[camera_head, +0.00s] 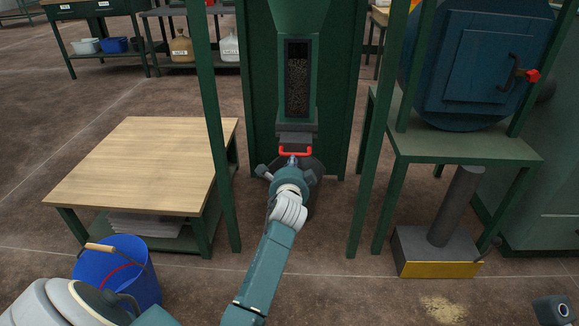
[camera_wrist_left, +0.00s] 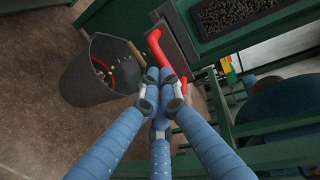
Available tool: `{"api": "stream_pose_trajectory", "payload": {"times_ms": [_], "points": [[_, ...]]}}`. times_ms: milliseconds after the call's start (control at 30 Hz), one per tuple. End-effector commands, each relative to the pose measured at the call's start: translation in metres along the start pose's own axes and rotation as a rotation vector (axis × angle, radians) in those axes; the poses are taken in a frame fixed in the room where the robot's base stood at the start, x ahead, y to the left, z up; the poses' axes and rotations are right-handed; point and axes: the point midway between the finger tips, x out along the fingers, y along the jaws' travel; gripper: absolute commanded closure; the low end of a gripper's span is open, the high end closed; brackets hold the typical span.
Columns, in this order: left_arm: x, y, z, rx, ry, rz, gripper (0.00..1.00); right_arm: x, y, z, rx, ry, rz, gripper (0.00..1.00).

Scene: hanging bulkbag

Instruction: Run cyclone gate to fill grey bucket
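The cyclone gate (camera_head: 296,139) sits under a green hopper with a window (camera_head: 298,78) of dark pellets. Its red handle (camera_head: 295,151) also shows in the left wrist view (camera_wrist_left: 155,45). My left gripper (camera_head: 291,163) is at this handle; in the left wrist view its fingertips (camera_wrist_left: 162,80) are drawn together over the handle's bar. The grey bucket (camera_wrist_left: 84,85) stands on the floor below the gate, with a red line inside and pale specks in and over its mouth. In the head view my left gripper mostly hides it.
A blue bucket (camera_head: 146,285) with a wooden grip stands at the lower left, beside a wood-topped table (camera_head: 146,165). Green posts (camera_head: 213,130) flank the hopper. A green stand (camera_head: 465,148) with a blue drum (camera_head: 478,65) is at the right.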

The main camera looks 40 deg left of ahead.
Motion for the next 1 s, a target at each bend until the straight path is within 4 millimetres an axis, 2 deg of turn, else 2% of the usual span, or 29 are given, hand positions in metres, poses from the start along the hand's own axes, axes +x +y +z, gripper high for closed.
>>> {"api": "stream_pose_trajectory", "payload": {"times_ms": [467, 567, 800, 1000], "points": [[0.001, 0.000, -0.002, 0.001, -0.001, 0.000, 1.00, 0.002, -0.001, 0.000, -0.001, 0.008, -0.004, 0.50], [0.013, -0.003, -0.001, 0.003, -0.001, 0.000, 1.00, 0.003, 0.000, -0.001, -0.001, 0.007, -0.003, 0.50], [0.057, -0.011, -0.001, 0.003, -0.001, -0.001, 1.00, -0.002, 0.000, 0.000, 0.001, -0.004, 0.003, 0.50], [0.068, -0.013, 0.000, 0.001, -0.001, -0.001, 1.00, -0.001, 0.000, 0.001, 0.000, -0.002, 0.000, 0.50]]}}
